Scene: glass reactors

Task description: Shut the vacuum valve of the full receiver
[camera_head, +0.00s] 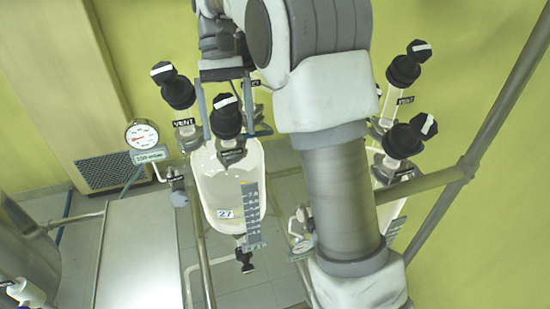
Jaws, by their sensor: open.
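A glass receiver tagged 27 (208,190) hangs left of my arm, with a pale content and a level scale; I cannot tell its fill level for sure. A black valve knob with a white bar (226,118) stands at its front top; its label is too small to read. My gripper (227,128) is open, its thin fingers to the left and right of this knob; contact cannot be told. A black knob labelled VENT (179,92) stands to the left. A second receiver (392,207) at the right is mostly hidden by my arm.
Two black knobs with white bars, one upper (405,70) and one lower (405,140), top the right receiver. A round gauge with a display (142,134) is at the left. A metal rail (500,110) crosses the right side. A grey table top (138,255) lies lower left.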

